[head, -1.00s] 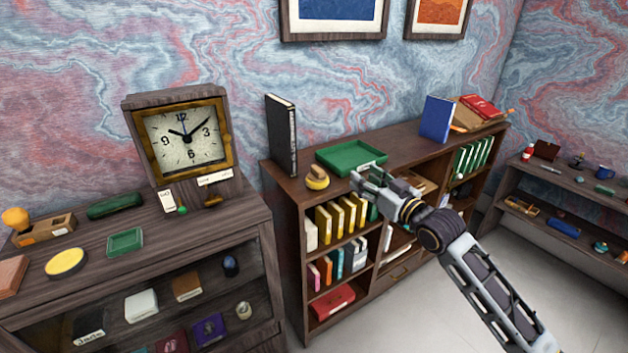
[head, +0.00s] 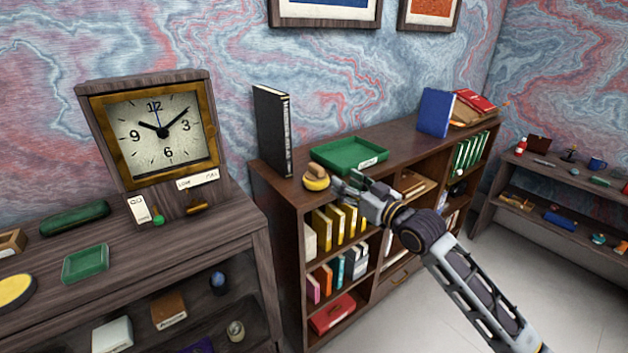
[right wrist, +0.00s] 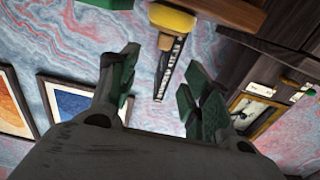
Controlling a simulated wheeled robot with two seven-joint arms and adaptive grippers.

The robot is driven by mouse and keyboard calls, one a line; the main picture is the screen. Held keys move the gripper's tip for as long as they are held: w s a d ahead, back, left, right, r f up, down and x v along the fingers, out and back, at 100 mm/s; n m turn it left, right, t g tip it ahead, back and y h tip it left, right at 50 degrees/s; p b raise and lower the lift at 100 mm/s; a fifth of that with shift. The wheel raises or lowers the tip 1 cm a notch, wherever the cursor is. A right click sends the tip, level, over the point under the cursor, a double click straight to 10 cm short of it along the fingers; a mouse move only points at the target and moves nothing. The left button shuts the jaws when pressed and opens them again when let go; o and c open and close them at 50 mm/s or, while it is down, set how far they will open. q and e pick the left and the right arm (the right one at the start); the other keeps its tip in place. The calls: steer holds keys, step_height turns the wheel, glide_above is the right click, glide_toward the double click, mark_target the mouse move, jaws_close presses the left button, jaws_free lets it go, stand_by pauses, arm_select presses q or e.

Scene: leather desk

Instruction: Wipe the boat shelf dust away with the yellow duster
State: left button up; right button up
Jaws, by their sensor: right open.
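The yellow duster (head: 316,182), with a brown handle on top, sits at the front left edge of the brown bookcase's top (head: 410,145). It also shows upside down at the top of the right wrist view (right wrist: 172,18), beyond the fingers. My right gripper (head: 346,183) is open and empty, just to the right of the duster and apart from it. Its two green-padded fingers are spread in the right wrist view (right wrist: 162,65). I cannot tell which shelf is the boat shelf, and I make out no dust. My left gripper is out of view.
A green tray (head: 349,155) and a black upright book (head: 272,130) stand close behind the duster. A blue book (head: 435,112) stands farther right. A wooden clock (head: 152,140) stands on the left cabinet. A low shelf (head: 560,180) with small items is at the right.

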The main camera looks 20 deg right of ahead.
glide_toward(316, 166)
steer(key=shift+w, duration=1.05)
steer(key=shift+p+x, duration=0.5)
steer(key=shift+x, duration=0.95)
steer(key=shift+w+a+r, duration=0.1)
steer(key=shift+w+r, duration=0.05)
steer(key=shift+w+a, duration=0.25)
steer(key=shift+w, duration=0.1)
steer(key=shift+p+x, duration=0.35)
steer(key=shift+x, duration=0.85)
steer(key=shift+w+a+f, duration=0.25)
steer(key=shift+w+a, duration=0.15)
steer(key=shift+w, duration=0.35)
steer(key=c, duration=0.6)
jaws_close()
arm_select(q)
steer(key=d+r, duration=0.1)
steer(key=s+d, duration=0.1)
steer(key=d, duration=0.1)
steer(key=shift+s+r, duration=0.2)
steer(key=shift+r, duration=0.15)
